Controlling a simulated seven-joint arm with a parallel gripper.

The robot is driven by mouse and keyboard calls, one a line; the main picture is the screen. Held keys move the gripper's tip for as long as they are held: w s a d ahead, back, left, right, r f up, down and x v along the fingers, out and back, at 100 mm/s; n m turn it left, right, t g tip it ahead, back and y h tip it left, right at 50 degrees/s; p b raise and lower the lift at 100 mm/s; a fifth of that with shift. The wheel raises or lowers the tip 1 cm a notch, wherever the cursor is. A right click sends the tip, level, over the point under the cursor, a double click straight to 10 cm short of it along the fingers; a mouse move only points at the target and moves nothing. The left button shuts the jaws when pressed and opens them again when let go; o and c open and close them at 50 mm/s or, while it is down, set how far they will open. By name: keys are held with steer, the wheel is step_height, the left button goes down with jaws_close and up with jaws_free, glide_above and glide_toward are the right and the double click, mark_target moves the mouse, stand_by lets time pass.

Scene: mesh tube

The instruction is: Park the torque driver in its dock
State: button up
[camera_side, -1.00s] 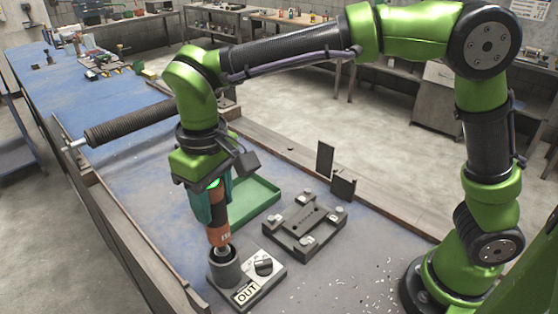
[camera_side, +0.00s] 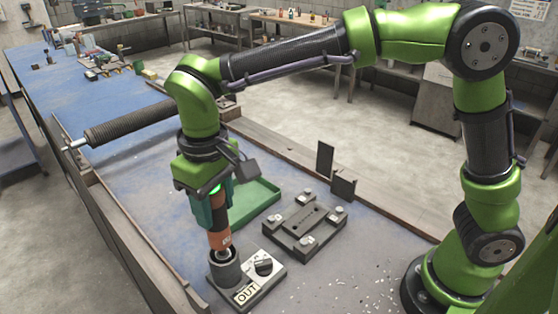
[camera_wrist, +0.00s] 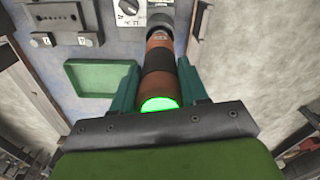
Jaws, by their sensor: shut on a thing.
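The torque driver (camera_side: 219,233) is an orange-brown cylinder with a black band. It stands nearly upright, with its lower end at the mouth of the dark cup of the dock (camera_side: 245,284). The dock is a grey plate with a cup, a knob and an "OUT" label. How deep the tip sits in the cup I cannot tell. My gripper (camera_side: 217,208) is shut on the driver's upper part. In the wrist view the driver (camera_wrist: 158,68) lies between my teal fingers, its green-lit end nearest, and the dock (camera_wrist: 128,14) shows at the top, partly hidden.
A green tray (camera_side: 262,200) lies behind the driver. A dark fixture plate (camera_side: 304,226) with metal clamps is to the right of the dock. A wooden rail (camera_side: 130,245) runs along the left edge. Small shavings (camera_side: 370,290) lie on the bench at front right.

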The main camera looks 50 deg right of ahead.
mark_target(217, 224)
steer(key=shift+f, duration=2.4)
stand_by(1.9)
steer(key=o, duration=1.2)
steer(key=shift+o, duration=0.2)
steer(key=shift+f, duration=0.1)
step_height(217, 224, up, 16)
steer(key=shift+s+r, duration=0.1)
steer(key=shift+r, duration=0.3)
steer(key=shift+w, duration=0.25)
steer(key=f, duration=0.1)
steer(key=d+f, duration=0.1)
steer(key=shift+s+d+f+t, duration=0.15)
steer(key=shift+d+f+t, duration=0.05)
steer(key=shift+f+t, duration=0.15)
steer(key=s+d+f+m+t, duration=0.1)
steer(key=s+d+m+t, duration=0.1)
steer(key=d, duration=0.5)
steer(key=s+d+f+m+t+y, duration=0.1)
steer(key=s+d+f+m+t, duration=0.1)
steer(key=s+d, duration=0.3)
steer(key=s+d+f+m+t+y, duration=0.1)
steer(key=s+d, duration=0.3)
steer(key=d, duration=0.5)
steer(key=shift+s+d+f+m+t, duration=0.3)
steer(key=shift+m+t, duration=0.35)
steer(key=shift+m, duration=0.15)
